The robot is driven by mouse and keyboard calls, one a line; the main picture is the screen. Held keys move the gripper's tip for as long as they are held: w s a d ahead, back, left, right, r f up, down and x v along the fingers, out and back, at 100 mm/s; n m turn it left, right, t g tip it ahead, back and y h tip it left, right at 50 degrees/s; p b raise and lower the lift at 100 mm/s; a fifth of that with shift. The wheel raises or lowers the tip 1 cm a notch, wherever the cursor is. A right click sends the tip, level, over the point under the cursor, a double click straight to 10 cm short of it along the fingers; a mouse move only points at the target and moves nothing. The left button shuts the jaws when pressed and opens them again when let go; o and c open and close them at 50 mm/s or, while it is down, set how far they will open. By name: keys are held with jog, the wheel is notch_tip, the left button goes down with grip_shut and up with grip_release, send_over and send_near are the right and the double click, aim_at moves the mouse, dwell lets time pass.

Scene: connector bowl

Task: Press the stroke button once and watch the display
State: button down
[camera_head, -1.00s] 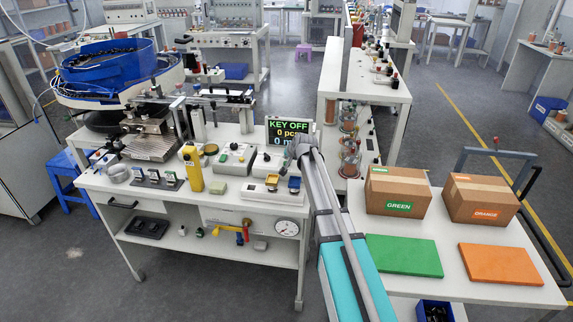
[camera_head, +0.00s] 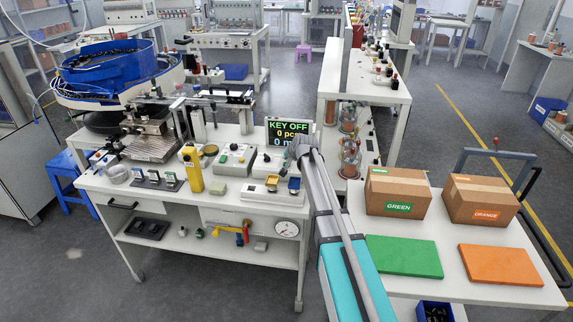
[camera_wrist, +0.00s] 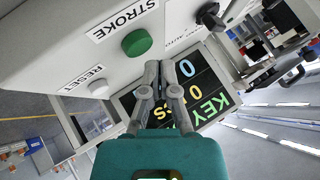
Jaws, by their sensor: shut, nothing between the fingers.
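The green stroke button (camera_wrist: 137,42) is a round cap on a pale panel (camera_wrist: 60,40), beside a label reading STROKE, in the wrist view. My gripper (camera_wrist: 161,68) is shut and empty, with its fingertips close to the button in the picture but apart from it. The display (camera_wrist: 203,92) lies behind the fingers, partly covered by them. In the head view the display (camera_head: 288,128) reads KEY OFF, with 0 pcs and a partly hidden 0 line below. My gripper (camera_head: 304,146) is in front of its lower right corner there.
A white button (camera_wrist: 99,90) labelled RESET and a black key switch (camera_wrist: 210,16) flank the stroke button. On the bench (camera_head: 130,189) stand a yellow post (camera_head: 193,170) and control boxes. Cartons (camera_head: 398,191) and green and orange plates (camera_head: 403,256) occupy the right table.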

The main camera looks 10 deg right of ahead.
jog(key=shift+f+b, duration=0.95)
dwell(1.3)
jog(key=shift+r, duration=0.2)
jog(key=shift+r+p, duration=0.8)
jog(key=shift+p, duration=0.2)
jog(key=shift+r, duration=0.1)
jog(key=shift+r+p, duration=2.4)
jog(key=shift+p, duration=0.1)
jog(key=shift+s+f, duration=0.1)
